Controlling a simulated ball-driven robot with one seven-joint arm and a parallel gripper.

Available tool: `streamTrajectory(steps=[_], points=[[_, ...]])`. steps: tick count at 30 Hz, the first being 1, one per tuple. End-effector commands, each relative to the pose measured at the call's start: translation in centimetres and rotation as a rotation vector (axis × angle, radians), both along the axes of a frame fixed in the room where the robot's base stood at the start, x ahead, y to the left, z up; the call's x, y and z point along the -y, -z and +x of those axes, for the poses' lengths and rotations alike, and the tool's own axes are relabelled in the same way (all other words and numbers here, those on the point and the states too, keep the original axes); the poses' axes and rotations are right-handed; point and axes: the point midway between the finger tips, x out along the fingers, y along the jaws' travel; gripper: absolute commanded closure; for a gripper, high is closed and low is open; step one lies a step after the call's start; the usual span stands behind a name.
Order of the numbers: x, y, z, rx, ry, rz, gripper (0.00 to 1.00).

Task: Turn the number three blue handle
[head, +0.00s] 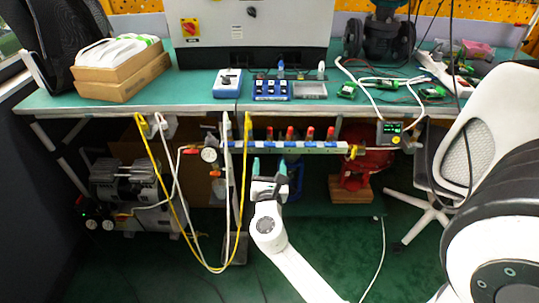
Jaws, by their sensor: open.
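A grey valve manifold (298,148) runs crosswise just below the table's front edge. Several small blue handles sit along it, with red-topped fittings (310,132) standing above. Number labels are too small to read, so I cannot tell for sure which blue handle is number three. My gripper (268,163) is open, with its two teal fingertips pointing up toward the manifold. In the picture it lies just below the left-middle part of the bar, and no object shows between the fingers. I cannot tell whether it touches the manifold.
Yellow and white hoses (245,190) hang left of my gripper. A round gauge (209,154) sits at the manifold's left end. A compressor (125,185) stands lower left, red equipment (362,170) right, and a white chair (485,130) far right. The green table (190,88) is above.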

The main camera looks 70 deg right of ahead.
Motion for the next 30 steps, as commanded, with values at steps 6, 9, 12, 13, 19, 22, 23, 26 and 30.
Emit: streamTrajectory(steps=[6,9,12,13,19,22,23,26,30], points=[[-2.3,0.0,-1.0,0.000,-0.001,0.001,0.32],[-2.6,0.0,-1.1,0.001,0.001,0.001,0.32],[-2.7,0.0,-1.2,0.001,0.001,0.000,0.32],[-2.7,0.0,-1.2,0.001,0.001,0.000,0.32],[-2.7,0.0,-1.2,0.001,0.001,0.001,0.40],[-2.7,0.0,-1.4,0.000,0.004,0.000,0.47],[-2.7,0.1,-1.5,0.000,0.005,0.001,0.47],[-2.8,0.1,-1.7,-0.002,0.008,-0.001,0.47],[-3.0,0.0,-1.7,0.000,0.007,0.000,0.47]])
